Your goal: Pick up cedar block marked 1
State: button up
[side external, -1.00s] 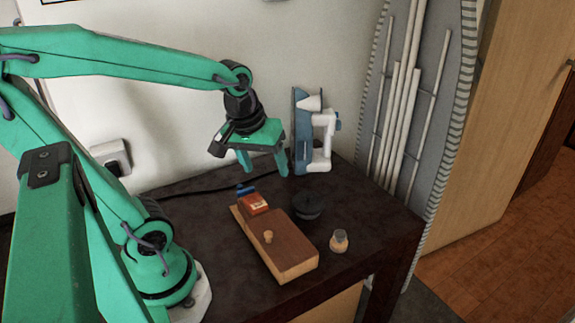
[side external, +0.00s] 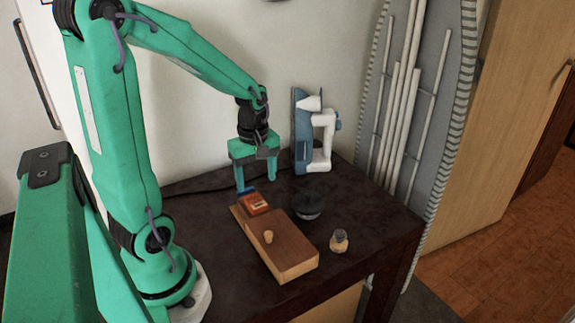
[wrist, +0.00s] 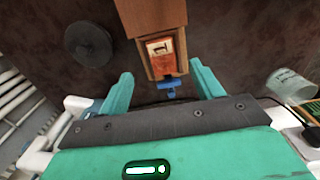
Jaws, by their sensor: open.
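A small orange-red box (side external: 254,204) with a pale label is at the block's far end. It shows in the wrist view (wrist: 162,57), with a small blue piece (wrist: 172,86) beside it. My gripper (side external: 256,184) is open and empty, pointing down above the far end. In the wrist view its fingers (wrist: 161,68) stand either side of the red box, apparently not touching.
A dark round object (side external: 307,205) stands right of the block, and a small jar (side external: 339,241) stands near the table's right edge. A blue and white device (side external: 314,135) stands at the back. The dark table (side external: 375,215) is clear at the right.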

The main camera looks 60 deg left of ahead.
aim_at(257, 203)
jog(key=shift+f, duration=1.15)
jog(key=shift+f, duration=0.15)
jog(key=shift+s+a+f, duration=0.1)
jog(key=shift+f, duration=2.35)
jog(key=c, duration=1.1)
